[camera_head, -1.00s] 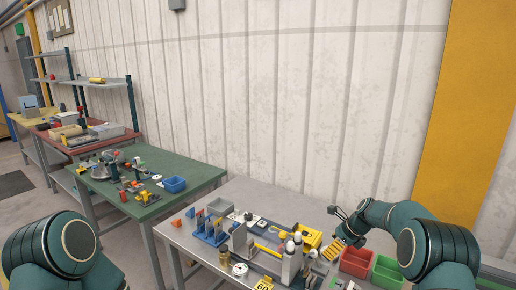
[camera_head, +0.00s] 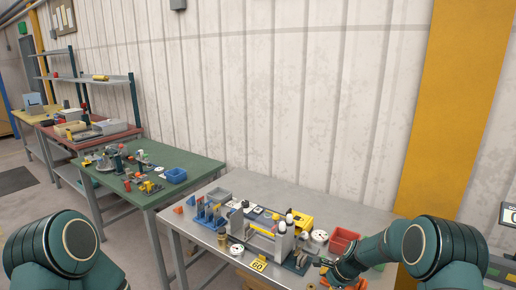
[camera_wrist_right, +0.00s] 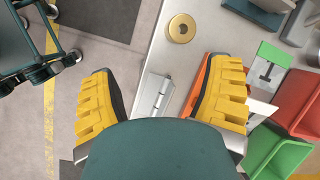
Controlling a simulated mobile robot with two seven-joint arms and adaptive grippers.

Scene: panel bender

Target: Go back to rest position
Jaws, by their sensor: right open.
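My right gripper (camera_wrist_right: 160,95) is open in the right wrist view, its two yellow ribbed fingers wide apart. It is above the front edge of the grey metal table, with a silver hinge (camera_wrist_right: 155,97) visible between the fingers. I see nothing held.
The grey table (camera_head: 205,232) carries a bending fixture (camera_head: 283,240) and a red bin (camera_head: 343,240). A brass disc (camera_wrist_right: 181,28) and a green bin (camera_wrist_right: 285,160) lie near the right gripper. A green table (camera_head: 180,158) stands to the left. Floor shows beyond the table edge.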

